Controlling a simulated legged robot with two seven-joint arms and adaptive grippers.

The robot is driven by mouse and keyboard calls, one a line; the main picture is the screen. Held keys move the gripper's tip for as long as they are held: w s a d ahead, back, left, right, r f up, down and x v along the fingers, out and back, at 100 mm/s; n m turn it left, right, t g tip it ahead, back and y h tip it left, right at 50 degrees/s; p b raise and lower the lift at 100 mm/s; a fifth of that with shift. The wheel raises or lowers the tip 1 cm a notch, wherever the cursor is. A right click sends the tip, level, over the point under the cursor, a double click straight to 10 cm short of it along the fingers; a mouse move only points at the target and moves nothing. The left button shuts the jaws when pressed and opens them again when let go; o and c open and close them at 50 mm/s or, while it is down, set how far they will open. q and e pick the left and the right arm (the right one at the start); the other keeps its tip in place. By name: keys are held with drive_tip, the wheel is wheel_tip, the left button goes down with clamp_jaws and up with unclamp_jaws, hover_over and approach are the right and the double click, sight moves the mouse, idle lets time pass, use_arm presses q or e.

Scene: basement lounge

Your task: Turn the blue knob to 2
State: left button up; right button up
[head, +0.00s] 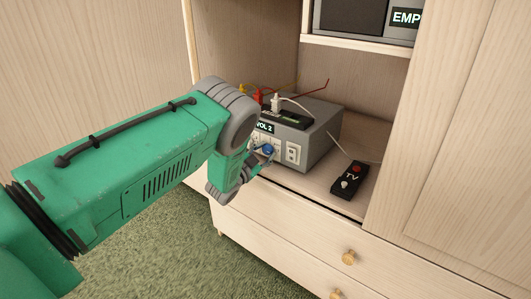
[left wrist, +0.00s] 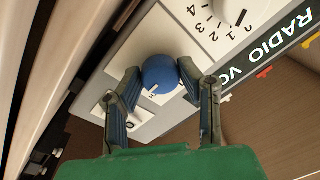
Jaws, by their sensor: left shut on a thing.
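The blue knob (head: 267,149) is on the front of a grey box (head: 310,150) in the cabinet. In the left wrist view the blue knob (left wrist: 160,74) sits on a pale plate, between the two fingertips of my left gripper (left wrist: 159,70), which is shut on it. A small white mark shows at the knob's lower left edge; its own numbers are hidden or cannot be read. In the head view my left gripper (head: 262,156) reaches the box front from the left. My right gripper is not in view.
A white dial (left wrist: 240,8) with printed numbers is beside the blue knob. Drawers with round knobs are below.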

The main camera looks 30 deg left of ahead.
use_arm(q)
drive_tip(key=shift+o, duration=0.2)
drive_tip(key=shift+s+f, duration=0.15)
drive_tip(key=shift+f, duration=0.2)
drive_tip(key=o, duration=1.1)
drive_tip(key=shift+r, duration=0.1)
drive_tip(key=s, duration=1.1)
drive_tip(key=shift+s+a+f, duration=0.25)
drive_tip(key=shift+s+f, duration=0.1)
